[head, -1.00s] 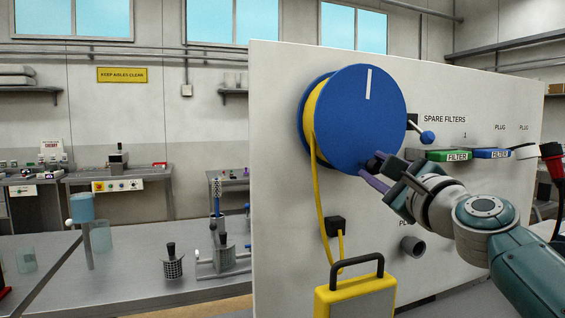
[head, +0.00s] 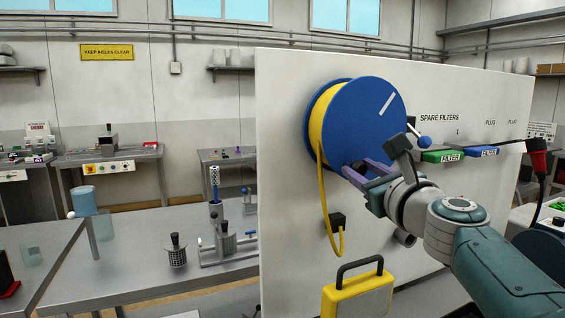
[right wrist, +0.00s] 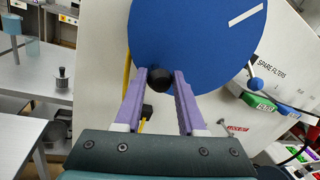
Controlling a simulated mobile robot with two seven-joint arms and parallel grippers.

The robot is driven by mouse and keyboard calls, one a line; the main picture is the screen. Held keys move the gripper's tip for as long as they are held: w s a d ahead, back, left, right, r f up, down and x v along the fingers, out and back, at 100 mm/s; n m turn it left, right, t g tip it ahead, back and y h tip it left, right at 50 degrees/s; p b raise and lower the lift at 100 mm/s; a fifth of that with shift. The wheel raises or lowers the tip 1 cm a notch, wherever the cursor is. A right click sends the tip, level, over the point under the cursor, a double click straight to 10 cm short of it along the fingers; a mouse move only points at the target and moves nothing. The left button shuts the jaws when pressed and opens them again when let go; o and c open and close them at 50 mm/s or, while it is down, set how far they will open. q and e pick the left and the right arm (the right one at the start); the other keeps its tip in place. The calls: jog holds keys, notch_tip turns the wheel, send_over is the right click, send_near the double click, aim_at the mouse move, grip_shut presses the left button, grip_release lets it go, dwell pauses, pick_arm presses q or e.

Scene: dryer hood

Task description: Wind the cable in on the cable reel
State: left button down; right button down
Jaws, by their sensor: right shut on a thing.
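The cable reel (head: 358,122) is a blue disc with a white mark tilted to the upper right, mounted on an upright white panel. Yellow cable (head: 320,115) is wound behind the disc. Its loose length (head: 324,195) hangs from the reel's left side in a slack loop and rises to a black box (head: 337,221) on the panel. My right gripper (head: 364,172) is at the disc's lower edge, its purple fingers shut on the reel's black knob, which shows between the fingertips in the right wrist view (right wrist: 160,79). My left gripper is not in view.
A blue-ended lever (head: 424,142) sticks out right of the reel, close above my right gripper. Green (head: 442,156) and blue (head: 483,151) filters lie beyond it. A yellow case (head: 357,296) stands below the reel. A grey workbench (head: 140,250) lies to the left.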

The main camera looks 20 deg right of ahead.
dwell(0.4)
jog(key=c, duration=0.5)
grip_release()
jog(key=s+a+p, duration=0.1)
jog(key=s, duration=0.8)
jog(key=shift+s+a+f, duration=0.15)
jog(key=shift+s+a, duration=0.15)
jog(key=shift+s, duration=0.05)
